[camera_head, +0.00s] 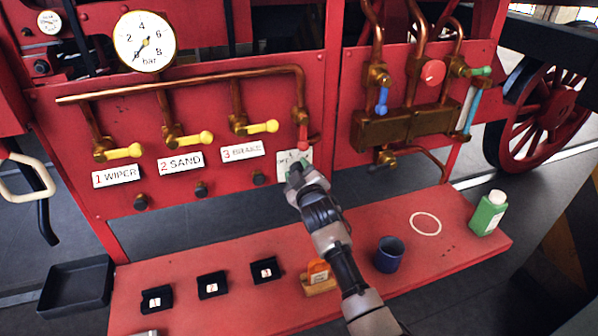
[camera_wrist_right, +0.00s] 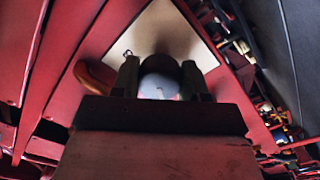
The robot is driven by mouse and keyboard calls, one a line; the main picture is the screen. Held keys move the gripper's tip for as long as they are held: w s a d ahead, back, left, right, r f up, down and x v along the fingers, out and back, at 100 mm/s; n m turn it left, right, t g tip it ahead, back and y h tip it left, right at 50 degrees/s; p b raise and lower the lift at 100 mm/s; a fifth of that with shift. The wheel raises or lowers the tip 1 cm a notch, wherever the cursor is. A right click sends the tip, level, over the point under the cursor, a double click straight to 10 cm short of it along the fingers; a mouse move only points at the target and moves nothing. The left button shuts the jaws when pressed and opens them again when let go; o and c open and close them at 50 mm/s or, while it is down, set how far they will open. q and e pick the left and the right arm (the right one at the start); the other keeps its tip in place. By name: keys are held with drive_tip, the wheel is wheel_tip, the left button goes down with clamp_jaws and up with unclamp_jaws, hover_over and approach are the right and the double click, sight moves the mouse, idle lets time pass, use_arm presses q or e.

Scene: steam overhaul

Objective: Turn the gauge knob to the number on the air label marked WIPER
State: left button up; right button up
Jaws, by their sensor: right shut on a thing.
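The label (camera_head: 117,176) at the left of the red panel reads "1 WIPER". The pressure gauge (camera_head: 145,41) above it is marked in bar, and its needle points to the lower left, near 0. A white plate (camera_head: 283,157) sits at the panel's right, mostly hidden by my right gripper (camera_head: 298,174). In the right wrist view my right gripper (camera_wrist_right: 160,75) has its fingers on both sides of a round, pale knob (camera_wrist_right: 160,87) in front of the white plate (camera_wrist_right: 158,35). The knob's marking is too blurred to read. My left gripper is not in view.
Labels "2 SAND" (camera_head: 180,163) and "3 BRAKE" (camera_head: 242,151) sit below yellow-handled valves.

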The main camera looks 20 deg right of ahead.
drive_tip(key=m+p, duration=0.1)
drive_tip(key=m, duration=0.5)
drive_tip(key=shift+m, duration=0.4)
idle(0.4)
drive_tip(key=o, duration=0.9)
drive_tip(key=s+b, duration=0.1)
drive_tip(key=s, duration=0.9)
drive_tip(key=shift+s+r+b, duration=0.15)
drive_tip(key=shift+s+b, duration=0.2)
drive_tip(key=shift+s, duration=0.05)
